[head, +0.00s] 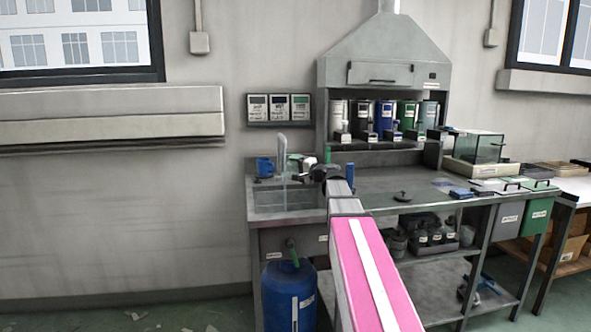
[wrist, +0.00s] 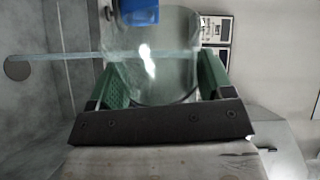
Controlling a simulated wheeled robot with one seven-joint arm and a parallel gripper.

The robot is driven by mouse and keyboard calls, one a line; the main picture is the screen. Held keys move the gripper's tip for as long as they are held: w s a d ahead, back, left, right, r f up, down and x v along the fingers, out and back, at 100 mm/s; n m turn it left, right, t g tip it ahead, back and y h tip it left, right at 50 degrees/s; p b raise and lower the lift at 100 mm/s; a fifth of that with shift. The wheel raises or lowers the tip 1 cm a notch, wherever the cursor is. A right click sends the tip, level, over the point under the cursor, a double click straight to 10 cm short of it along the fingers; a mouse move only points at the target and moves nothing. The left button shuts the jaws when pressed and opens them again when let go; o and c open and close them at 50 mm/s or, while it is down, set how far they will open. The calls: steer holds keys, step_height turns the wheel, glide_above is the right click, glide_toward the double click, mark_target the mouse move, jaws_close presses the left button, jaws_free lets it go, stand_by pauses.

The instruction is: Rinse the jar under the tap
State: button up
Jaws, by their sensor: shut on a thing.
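My gripper (wrist: 163,82) is shut on a clear glass jar (wrist: 150,62), with a green finger on either side of it in the wrist view. In the head view my gripper (head: 318,171) is at the right side of the sink, and the jar is hard to make out there. The grey tap (head: 283,144) stands over the sink (head: 285,199), with a thin pale stream (head: 284,178) below it. In the wrist view the stream (wrist: 60,57) runs sideways and lines up with the jar; I cannot tell whether it touches the jar.
A blue mug (head: 264,167) stands at the sink's back left; a blue thing (wrist: 138,12) shows by the jar in the wrist view. A hood (head: 385,65) with several canisters is behind the bench. A blue drum (head: 289,296) stands below the sink. The bench top right of my arm is partly clear.

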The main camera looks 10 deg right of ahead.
steer(key=m, duration=0.4)
steer(key=shift+m, duration=0.4)
steer(key=m, duration=1.5)
stand_by(0.6)
steer(key=s+r, duration=0.5)
steer(key=r, duration=0.1)
stand_by(0.6)
stand_by(0.4)
